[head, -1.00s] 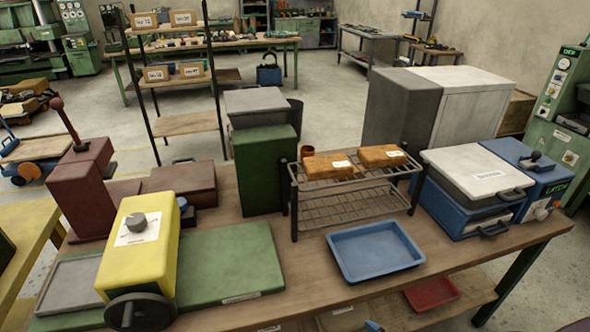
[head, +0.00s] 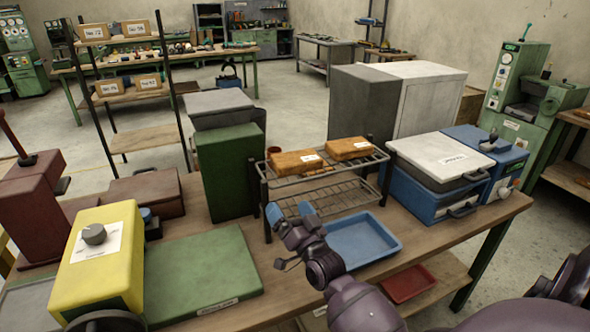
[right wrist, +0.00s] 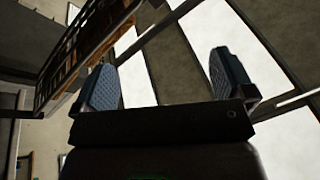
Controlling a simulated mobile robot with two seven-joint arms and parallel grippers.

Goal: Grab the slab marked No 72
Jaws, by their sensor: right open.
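Two orange-brown slabs lie on the top shelf of a wire rack (head: 318,190): a left slab (head: 293,162) and a right slab (head: 347,149). Each has a white label too small to read, so I cannot tell which is No 72. My right gripper (head: 290,212) is open and empty, in front of the rack's left part and appearing below the left slab. In the right wrist view, its blue fingers (right wrist: 165,82) are apart with nothing between them. My left gripper is not in view.
A blue tray (head: 385,252) sits right of my right arm. A green box (head: 230,170) stands left of the rack, and a blue case with a white lid (head: 440,160) stands right of it. A yellow machine (head: 98,262) and green plate (head: 205,275) occupy the left front.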

